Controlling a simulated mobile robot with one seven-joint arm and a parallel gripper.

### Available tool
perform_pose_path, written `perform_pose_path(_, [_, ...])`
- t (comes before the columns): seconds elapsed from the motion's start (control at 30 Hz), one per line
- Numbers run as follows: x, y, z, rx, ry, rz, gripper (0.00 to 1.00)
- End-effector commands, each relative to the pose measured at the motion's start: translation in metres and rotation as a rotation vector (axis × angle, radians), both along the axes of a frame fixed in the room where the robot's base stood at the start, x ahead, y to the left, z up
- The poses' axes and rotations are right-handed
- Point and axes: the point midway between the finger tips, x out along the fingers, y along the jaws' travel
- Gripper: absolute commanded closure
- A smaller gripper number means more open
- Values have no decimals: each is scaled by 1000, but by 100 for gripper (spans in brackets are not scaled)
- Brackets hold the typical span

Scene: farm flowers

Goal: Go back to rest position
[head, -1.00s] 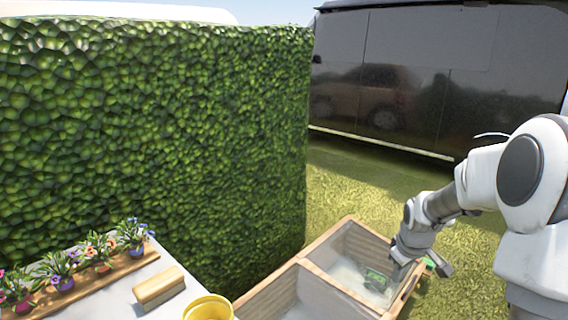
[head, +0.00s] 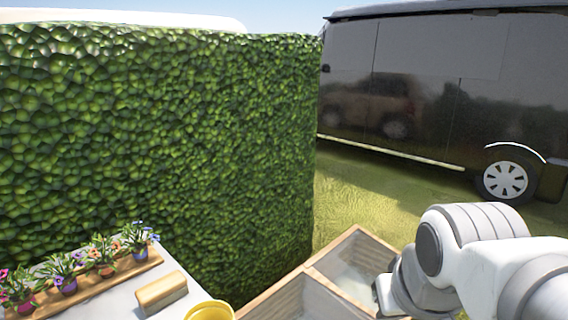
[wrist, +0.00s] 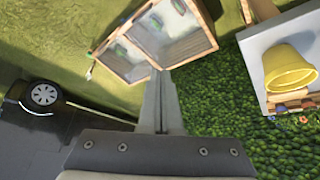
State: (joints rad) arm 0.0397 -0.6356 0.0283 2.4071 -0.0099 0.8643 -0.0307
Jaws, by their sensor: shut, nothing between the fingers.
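My gripper (wrist: 160,88) shows in the wrist view with its two fingers together and nothing between them. It is in the air, apart from the wooden crate. In the head view my arm is folded at the lower right, and the fingers are hidden behind it or out of frame. No other object is named by the task.
A wooden crate with two compartments (head: 309,272) stands below my arm; it also shows in the wrist view (wrist: 163,66). A table (head: 110,300) at lower left holds potted flowers (head: 68,283), a wooden block (head: 161,293) and a yellow pot (head: 209,311). A hedge (head: 160,140) and dark van (head: 430,95) stand behind.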

Motion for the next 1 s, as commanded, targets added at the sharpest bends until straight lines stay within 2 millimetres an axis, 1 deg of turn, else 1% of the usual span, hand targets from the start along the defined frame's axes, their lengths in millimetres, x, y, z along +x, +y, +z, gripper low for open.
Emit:
perform_pose_path(0.03, [-14,2,-11,14,-1,-3,100])
perform_pose_path(0.13, [-38,5,-28,43,9,-11,100])
perform_pose_path(0.17, [-40,6,-18,46,12,-12,100])
perform_pose_path(0.2, [-37,5,-1,43,13,-13,100])
perform_pose_path(0.37, [-37,5,33,42,14,-14,100])
perform_pose_path(0.8, [-36,5,149,41,13,-12,100])
perform_pose_path(0.9, [-36,5,172,41,14,-12,100])
perform_pose_path(1.0, [-36,5,190,41,14,-12,100])
